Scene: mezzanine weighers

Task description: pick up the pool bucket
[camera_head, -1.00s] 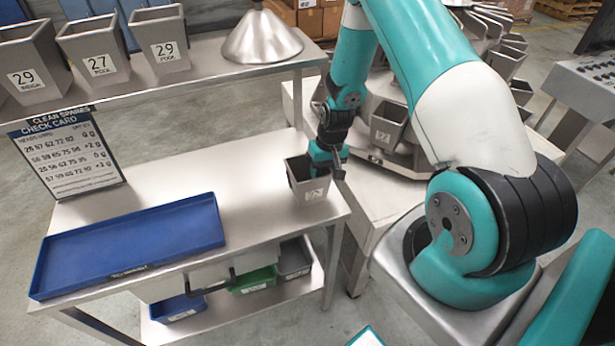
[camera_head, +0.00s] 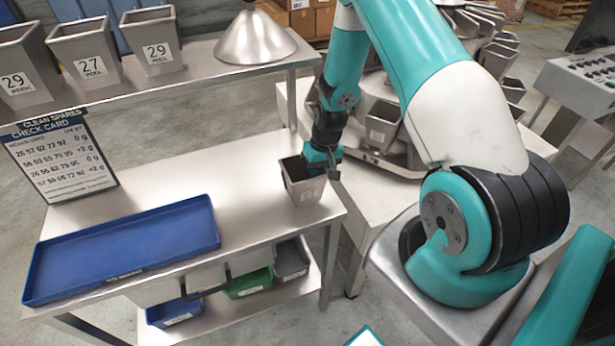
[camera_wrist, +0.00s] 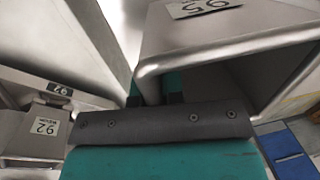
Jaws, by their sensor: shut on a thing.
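A grey metal bucket (camera_head: 303,188) is at the right end of the steel bench, upright or nearly so. My gripper (camera_head: 324,166) is shut on its rim at the right side. I cannot tell whether its base touches the bench. In the wrist view the bucket (camera_wrist: 215,32) fills the upper right, with its rim against my gripper (camera_wrist: 160,98) and a white label upside down on its wall. The fingertips are mostly hidden there. Two shelf buckets bear pool labels, 27 (camera_head: 87,55) and 29 (camera_head: 150,45); the held bucket's label is too small to read in the head view.
A blue tray (camera_head: 35,290) lies at the bench's left front, below a check card (camera_head: 62,160). The shelf behind holds another 29 bucket (camera_head: 22,70) and a metal cone (camera_head: 255,40). The weigher with several buckets (camera_head: 383,122) stands close right. The bench middle is clear.

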